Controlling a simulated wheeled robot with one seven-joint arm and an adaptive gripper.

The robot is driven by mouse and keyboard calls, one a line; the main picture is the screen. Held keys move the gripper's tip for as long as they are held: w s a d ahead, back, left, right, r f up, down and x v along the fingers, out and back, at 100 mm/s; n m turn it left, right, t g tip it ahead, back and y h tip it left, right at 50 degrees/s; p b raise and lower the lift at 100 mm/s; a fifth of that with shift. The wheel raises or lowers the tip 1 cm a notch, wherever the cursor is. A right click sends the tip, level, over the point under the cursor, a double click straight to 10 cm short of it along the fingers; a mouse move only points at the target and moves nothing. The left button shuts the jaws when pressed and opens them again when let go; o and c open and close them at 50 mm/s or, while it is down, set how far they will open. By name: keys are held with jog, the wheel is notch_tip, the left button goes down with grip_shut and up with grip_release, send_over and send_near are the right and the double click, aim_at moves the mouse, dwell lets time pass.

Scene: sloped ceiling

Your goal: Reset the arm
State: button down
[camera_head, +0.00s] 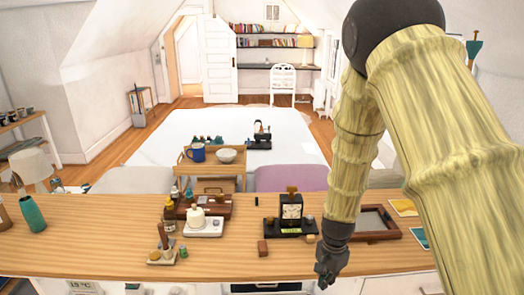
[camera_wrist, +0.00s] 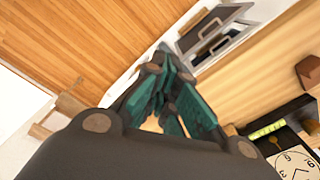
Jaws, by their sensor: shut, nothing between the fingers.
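My gripper (camera_head: 326,275) hangs at the end of my arm at the right of the head view, by the near edge of the wooden counter (camera_head: 120,208). In the wrist view my gripper (camera_wrist: 165,62) has its teal fingers drawn together at the tips, with nothing held. My arm is bent, its links coming down from the top right and covering part of the room and counter.
Left of my gripper on the counter stand a black clock (camera_head: 292,208) and a small brown block (camera_head: 262,247). A framed tray (camera_head: 352,233) lies close on its right. A white device (camera_head: 204,225) and teal tumbler (camera_head: 33,213) are further left.

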jog(key=s+d+f+n+b, duration=0.1)
jog(key=s+d+f+n, duration=0.1)
jog(key=s+f, duration=0.5)
jog(key=s+d+f+n+b, duration=0.1)
jog(key=s+d+f+n, duration=0.15)
jog(key=s+f, duration=0.55)
jog(key=s+f+n+b, duration=0.1)
jog(key=s+f+n, duration=0.2)
jog(key=s, duration=0.6)
jog(key=s+a+f+n+b, duration=0.1)
jog(key=s+f+n, duration=0.2)
jog(key=s+f, duration=0.5)
jog(key=shift+s+f+n, duration=0.2)
jog(key=shift+s+n, duration=0.15)
jog(key=shift+s, duration=0.25)
jog(key=shift+a, duration=0.1)
